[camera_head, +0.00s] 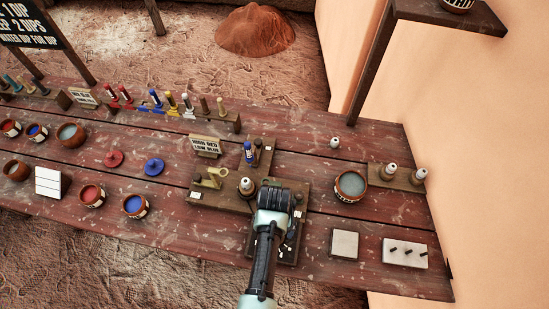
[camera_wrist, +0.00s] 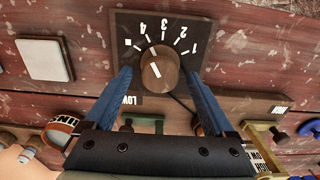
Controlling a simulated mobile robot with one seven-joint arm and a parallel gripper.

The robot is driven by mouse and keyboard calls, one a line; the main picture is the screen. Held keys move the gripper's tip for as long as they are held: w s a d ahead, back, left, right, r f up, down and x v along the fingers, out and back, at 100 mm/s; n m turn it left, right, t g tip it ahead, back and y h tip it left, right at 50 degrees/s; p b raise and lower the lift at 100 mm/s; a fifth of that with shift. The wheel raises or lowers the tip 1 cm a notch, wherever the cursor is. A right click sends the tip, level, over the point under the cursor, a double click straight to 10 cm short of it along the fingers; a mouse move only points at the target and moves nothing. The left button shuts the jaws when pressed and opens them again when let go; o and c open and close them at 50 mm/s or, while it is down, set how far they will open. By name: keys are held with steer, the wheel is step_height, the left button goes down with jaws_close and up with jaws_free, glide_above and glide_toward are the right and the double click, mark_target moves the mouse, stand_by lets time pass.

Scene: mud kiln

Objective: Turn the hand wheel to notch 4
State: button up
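In the wrist view a round brown wheel (camera_wrist: 160,70) sits on a dark plate (camera_wrist: 122,20). The plate carries marks 1 to 4 and a small square in an arc, seen upside down. A white line on the wheel slants to the upper left, towards the side of the 4 and the square; I cannot tell the exact notch. My gripper (camera_wrist: 160,77) is open, with one blue finger on each side of the wheel; I cannot tell whether they touch it. In the head view my gripper (camera_head: 283,196) is over the board and hides the wheel.
A white slab (camera_wrist: 45,59) shows beside the plate, also in the head view (camera_head: 344,243). A pegged block (camera_head: 404,253) and a grey-filled bowl (camera_head: 350,186) are to the right.

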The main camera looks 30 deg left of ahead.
steer(key=shift+r, duration=0.1)
step_height(320, 180, up, 13)
steer(key=shift+b, duration=0.45)
stand_by(0.6)
